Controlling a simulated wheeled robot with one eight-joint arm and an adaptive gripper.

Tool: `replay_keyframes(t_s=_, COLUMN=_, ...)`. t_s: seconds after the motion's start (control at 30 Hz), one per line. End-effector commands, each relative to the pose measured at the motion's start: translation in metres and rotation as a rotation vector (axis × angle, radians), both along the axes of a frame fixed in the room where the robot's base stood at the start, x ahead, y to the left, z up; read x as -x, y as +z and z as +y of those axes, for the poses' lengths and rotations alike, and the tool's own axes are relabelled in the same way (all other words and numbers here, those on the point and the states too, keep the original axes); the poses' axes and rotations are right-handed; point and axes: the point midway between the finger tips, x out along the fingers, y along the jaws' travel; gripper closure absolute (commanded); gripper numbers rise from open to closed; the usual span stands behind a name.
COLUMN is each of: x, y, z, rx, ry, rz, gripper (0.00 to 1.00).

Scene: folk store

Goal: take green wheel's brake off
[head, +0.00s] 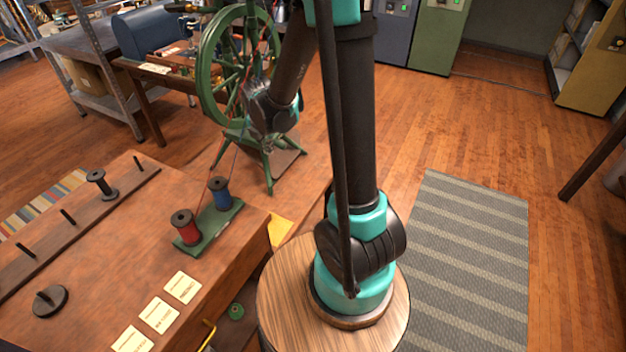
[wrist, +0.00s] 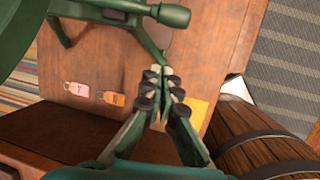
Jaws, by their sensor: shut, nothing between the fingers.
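In the head view, my arm covers part of the wheel's right side. I cannot make out which part is the brake.
A wooden table (head: 130,215) at the left holds red (head: 186,228) and blue (head: 220,192) spools and several cards. A pink tag (wrist: 76,89) and an orange tag (wrist: 112,98) show in the wrist view. A striped grey rug (head: 470,260) lies on clear floor at right.

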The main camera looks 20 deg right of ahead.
Motion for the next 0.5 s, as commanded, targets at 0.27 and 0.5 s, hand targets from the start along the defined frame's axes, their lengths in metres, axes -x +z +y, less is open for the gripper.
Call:
replay_keyframes(t_s=0.27, x=0.013, y=0.039, z=0.002, rx=0.000, ry=0.000, rz=0.000, gripper=1.00)
replay_keyframes(t_s=0.5, x=0.036, y=0.043, z=-0.018, rx=-0.098, ry=-0.282, rz=-0.022, gripper=1.00)
